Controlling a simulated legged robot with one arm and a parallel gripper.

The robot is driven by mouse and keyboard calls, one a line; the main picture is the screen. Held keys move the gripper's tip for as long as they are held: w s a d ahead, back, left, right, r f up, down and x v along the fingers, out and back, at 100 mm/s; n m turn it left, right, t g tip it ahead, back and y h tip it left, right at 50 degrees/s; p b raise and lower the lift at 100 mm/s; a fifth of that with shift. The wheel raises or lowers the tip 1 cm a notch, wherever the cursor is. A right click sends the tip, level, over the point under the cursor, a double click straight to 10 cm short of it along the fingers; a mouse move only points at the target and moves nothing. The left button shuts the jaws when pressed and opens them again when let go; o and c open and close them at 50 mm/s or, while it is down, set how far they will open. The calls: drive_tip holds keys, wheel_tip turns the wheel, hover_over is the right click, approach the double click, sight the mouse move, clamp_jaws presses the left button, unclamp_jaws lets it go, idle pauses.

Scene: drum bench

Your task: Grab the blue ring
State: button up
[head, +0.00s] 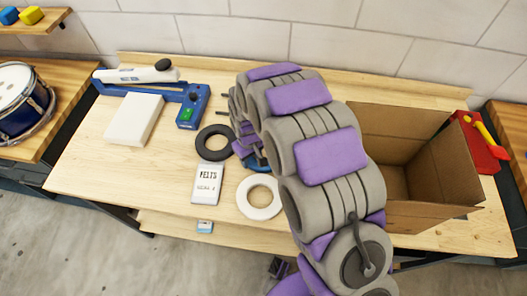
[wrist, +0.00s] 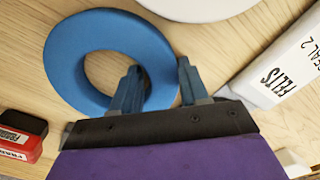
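The blue ring (wrist: 75,62) lies flat on the wooden bench in the wrist view. In the head view my arm hides most of it, and only a bit of blue (head: 256,164) shows. My gripper (wrist: 160,67) is open, its two fingers apart. In the wrist view the left finger overlaps the ring's hole and the right finger appears just outside the rim, with the right side of the ring between them. I cannot tell how far down the fingertips reach or whether they touch the ring.
A white ring (head: 248,206) and a black ring (head: 203,146) lie nearby. A white box marked FELTS (head: 205,185) stands close, also in the wrist view (wrist: 285,65). A red-and-black item (wrist: 22,135) shows there. An open cardboard box (head: 430,215) is on the right.

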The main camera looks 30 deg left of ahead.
drive_tip(key=shift+a, duration=0.1)
drive_tip(key=c, duration=0.6)
drive_tip(key=shift+c, duration=0.2)
